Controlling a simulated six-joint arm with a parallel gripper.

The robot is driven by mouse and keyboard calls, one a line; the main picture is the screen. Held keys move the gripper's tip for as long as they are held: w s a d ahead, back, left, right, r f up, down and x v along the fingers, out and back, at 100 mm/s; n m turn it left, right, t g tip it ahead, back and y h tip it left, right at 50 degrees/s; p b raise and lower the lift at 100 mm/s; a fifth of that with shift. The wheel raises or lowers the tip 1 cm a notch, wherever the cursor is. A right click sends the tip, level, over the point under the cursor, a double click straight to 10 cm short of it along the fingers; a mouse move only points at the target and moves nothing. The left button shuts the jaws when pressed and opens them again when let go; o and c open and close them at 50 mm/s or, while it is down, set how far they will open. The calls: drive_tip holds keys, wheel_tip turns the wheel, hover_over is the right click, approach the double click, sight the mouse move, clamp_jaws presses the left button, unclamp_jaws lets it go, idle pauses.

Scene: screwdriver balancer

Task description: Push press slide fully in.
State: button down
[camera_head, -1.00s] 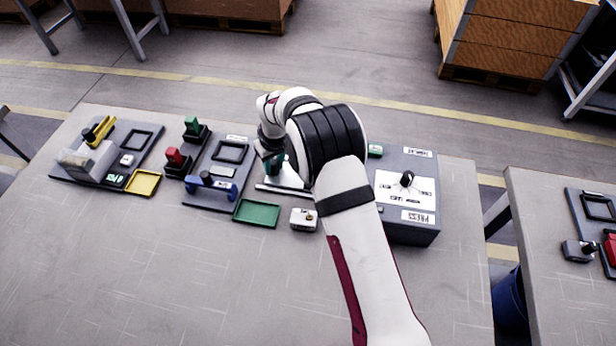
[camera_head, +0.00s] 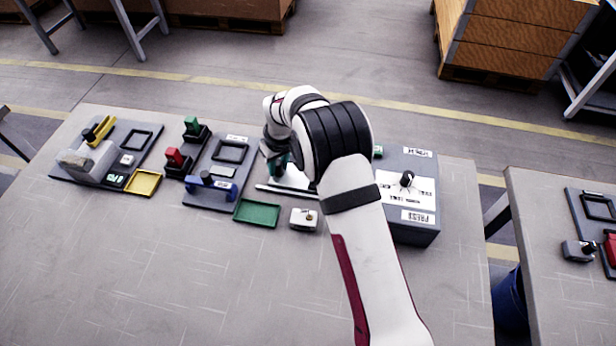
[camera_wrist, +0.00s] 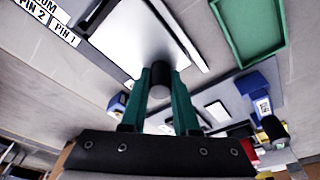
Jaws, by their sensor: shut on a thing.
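The press (camera_head: 415,160) is a grey box with a white-topped panel and labels, at the right of the table. The press slide, a pale plate with a metal rail, sticks out to the left of it; its rail (camera_head: 288,192) shows below my gripper (camera_head: 279,168). The slide plate (camera_wrist: 130,30) also shows in the wrist view. My gripper (camera_wrist: 164,90) has green fingers shut on the slide's dark round knob (camera_wrist: 160,73). My arm hides where the slide meets the press, so its depth there cannot be told.
A green tray (camera_head: 257,212) and a small white block (camera_head: 304,218) sit in front of the slide. The front of the table is clear.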

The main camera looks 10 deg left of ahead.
drive_tip(key=shift+d, duration=7.55)
drive_tip(key=c, duration=0.6)
unclamp_jaws()
drive_tip(key=shift+o, duration=0.2)
